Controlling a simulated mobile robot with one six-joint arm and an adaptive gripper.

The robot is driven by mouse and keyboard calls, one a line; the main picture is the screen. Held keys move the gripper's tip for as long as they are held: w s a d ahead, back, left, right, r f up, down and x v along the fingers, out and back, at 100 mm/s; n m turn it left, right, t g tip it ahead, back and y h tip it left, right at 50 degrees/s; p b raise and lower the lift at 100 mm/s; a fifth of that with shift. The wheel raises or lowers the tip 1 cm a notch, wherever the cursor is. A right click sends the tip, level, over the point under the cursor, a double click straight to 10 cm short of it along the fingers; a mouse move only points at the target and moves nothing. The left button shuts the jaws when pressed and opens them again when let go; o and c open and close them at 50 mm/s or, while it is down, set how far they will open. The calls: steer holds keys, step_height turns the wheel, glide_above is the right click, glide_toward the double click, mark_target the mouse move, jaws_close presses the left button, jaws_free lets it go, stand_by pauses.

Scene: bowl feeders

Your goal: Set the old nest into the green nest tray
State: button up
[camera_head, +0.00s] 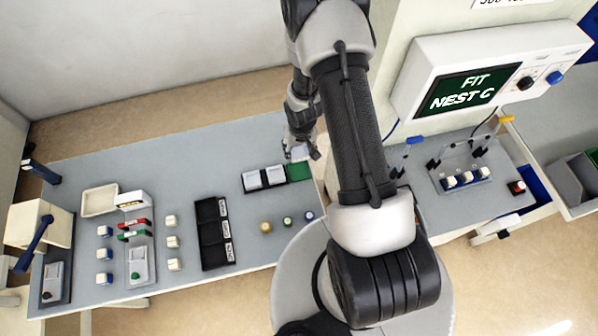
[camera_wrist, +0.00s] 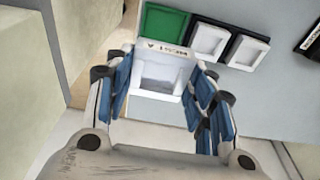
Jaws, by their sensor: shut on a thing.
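The old nest (camera_wrist: 160,84) is a pale, square, shallow piece with dark lettering on its far edge. My gripper (camera_wrist: 161,92) is shut on it, with a blue-padded finger at either side. In the head view my gripper (camera_head: 301,150) shows beside the arm, with the pale nest (camera_head: 299,154) at its tip. The green nest tray (camera_wrist: 164,24) lies just beyond the nest in the wrist view.
Two white nests (camera_wrist: 207,43) (camera_wrist: 245,52) sit in dark trays beside the green one. A black three-part rack (camera_head: 214,233) and several coloured buttons (camera_head: 287,221) stand nearer on the grey table. A screen (camera_head: 462,92) reads "FIT NEST C".

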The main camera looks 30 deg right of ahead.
mark_target(298, 171)
step_height(298, 171, down, 12)
steer(key=b, duration=1.1)
steer(key=shift+f, duration=0.25)
steer(key=shift+r, duration=0.15)
steer(key=o, duration=0.7)
steer(key=shift+f, duration=0.25)
steer(key=shift+o, duration=0.9)
steer(key=shift+r, duration=0.15)
